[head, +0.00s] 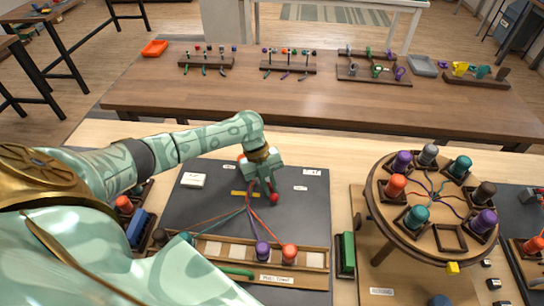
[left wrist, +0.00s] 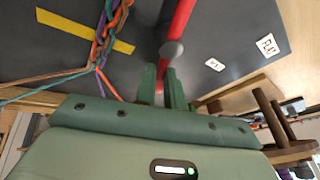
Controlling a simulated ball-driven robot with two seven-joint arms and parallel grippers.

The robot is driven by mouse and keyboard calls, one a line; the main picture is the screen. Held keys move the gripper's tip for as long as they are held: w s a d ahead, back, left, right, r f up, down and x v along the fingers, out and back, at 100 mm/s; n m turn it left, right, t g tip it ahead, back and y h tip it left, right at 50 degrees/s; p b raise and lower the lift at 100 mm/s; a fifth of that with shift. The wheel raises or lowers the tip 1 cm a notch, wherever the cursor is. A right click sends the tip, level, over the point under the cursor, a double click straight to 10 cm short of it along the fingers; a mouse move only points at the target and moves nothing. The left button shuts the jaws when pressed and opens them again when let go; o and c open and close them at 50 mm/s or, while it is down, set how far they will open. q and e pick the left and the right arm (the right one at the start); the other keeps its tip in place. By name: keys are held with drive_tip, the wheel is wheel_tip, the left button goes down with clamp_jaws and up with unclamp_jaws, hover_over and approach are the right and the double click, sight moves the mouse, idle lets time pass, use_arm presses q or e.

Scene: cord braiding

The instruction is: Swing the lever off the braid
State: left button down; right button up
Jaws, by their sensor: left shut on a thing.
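My left gripper (head: 268,188) reaches over the dark board and is shut on the red lever, whose red end (head: 274,198) shows just below the fingers. In the left wrist view the lever is a red bar (left wrist: 181,16) with a grey round piece on it, running down to the fingers (left wrist: 162,88), which partly hide it. The multicoloured braid (left wrist: 110,28) lies to the left of the bar, with a visible gap between them, and crosses a yellow strip (left wrist: 65,25). In the head view the gripper hides much of the braid. My right gripper is not in view.
A wooden rack (head: 210,250) with purple and orange bobbins stands at the board's near edge, with cords fanning to it. A round braiding stand (head: 383,210) with several bobbins is at the right. A white block (head: 193,180) lies on the board's left; the board's right side is mostly clear.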

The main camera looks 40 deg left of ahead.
use_arm(q)
drive_tip(key=shift+s+d+m+g, duration=0.15)
drive_tip(key=shift+d+m+g, duration=0.15)
drive_tip(key=shift+m, duration=0.3)
drive_tip(key=c, duration=1.4)
unclamp_jaws()
drive_tip(key=shift+o, duration=0.5)
drive_tip(key=shift+s+d+r, duration=0.1)
drive_tip(key=shift+s+r, duration=0.1)
drive_tip(key=shift+s, duration=0.05)
drive_tip(key=shift+w+a, duration=0.15)
drive_tip(key=shift+a, duration=0.05)
drive_tip(key=p+v, duration=0.3)
drive_tip(key=v, duration=1.3)
drive_tip(key=shift+s+d+r, duration=0.15)
drive_tip(key=shift+s, duration=0.1)
